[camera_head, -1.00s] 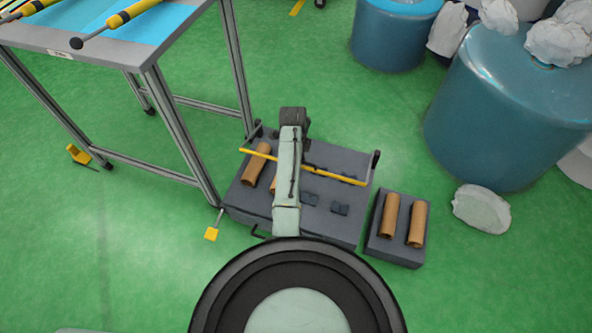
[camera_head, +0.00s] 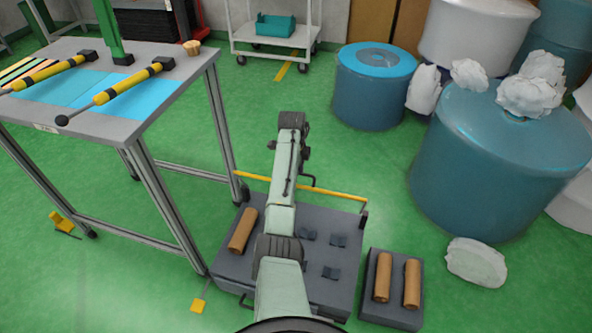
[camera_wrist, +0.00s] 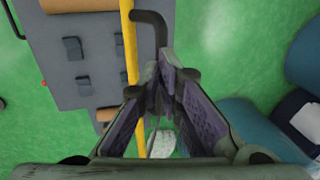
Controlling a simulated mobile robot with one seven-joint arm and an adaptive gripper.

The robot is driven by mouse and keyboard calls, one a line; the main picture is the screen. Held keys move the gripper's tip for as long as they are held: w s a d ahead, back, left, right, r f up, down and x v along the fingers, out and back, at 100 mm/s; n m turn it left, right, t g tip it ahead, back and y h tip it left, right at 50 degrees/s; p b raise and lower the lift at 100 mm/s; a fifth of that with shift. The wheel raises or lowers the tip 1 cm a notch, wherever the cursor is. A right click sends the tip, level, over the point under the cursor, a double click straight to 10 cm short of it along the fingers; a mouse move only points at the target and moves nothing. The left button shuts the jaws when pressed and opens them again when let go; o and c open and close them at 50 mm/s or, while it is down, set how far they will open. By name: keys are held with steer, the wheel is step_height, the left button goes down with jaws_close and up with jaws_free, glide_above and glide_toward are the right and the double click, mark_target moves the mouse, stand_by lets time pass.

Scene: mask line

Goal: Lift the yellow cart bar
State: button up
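The yellow bar (camera_head: 335,194) runs along the far edge of the low grey cart (camera_head: 290,290). Its right end joins a dark arm, and my arm covers part of its middle. In the wrist view the bar (camera_wrist: 130,45) runs from top to bottom, passing behind my left finger. My gripper (camera_wrist: 165,75) has its fingertips close together, just right of the bar. It does not appear to hold the bar, and whether the tips touch is unclear. My forearm mostly hides the gripper in the head view.
A dark hooked handle (camera_wrist: 162,22) sticks out beside the bar. A metal-framed table (camera_head: 170,200) stands left of the cart. A small grey box with brown rolls (camera_head: 383,277) sits at its right. Blue drums (camera_head: 490,165) stand further right. Green floor is open beyond the cart.

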steer(key=o, duration=0.3)
steer(key=shift+s+a+f, duration=0.1)
steer(key=shift+s+f, duration=0.1)
steer(key=shift+f, duration=0.55)
steer(key=shift+s+f, duration=0.2)
steer(key=shift+f, duration=0.55)
steer(key=shift+r, duration=0.25)
steer(key=shift+w, duration=0.1)
steer(key=w+d+r+b, duration=0.1)
steer(key=w+r+b, duration=0.1)
steer(key=w+b, duration=0.1)
steer(key=w+d+r+b, duration=0.1)
steer(key=w+r+b, duration=0.2)
steer(key=w+d+r+b, duration=0.1)
steer(key=w+r+b, duration=0.1)
steer(key=w, duration=0.1)
steer(key=shift+w+r+b, duration=0.2)
steer(key=shift+r+b, duration=0.2)
steer(key=shift+r+p, duration=0.1)
steer(key=shift+p, duration=0.3)
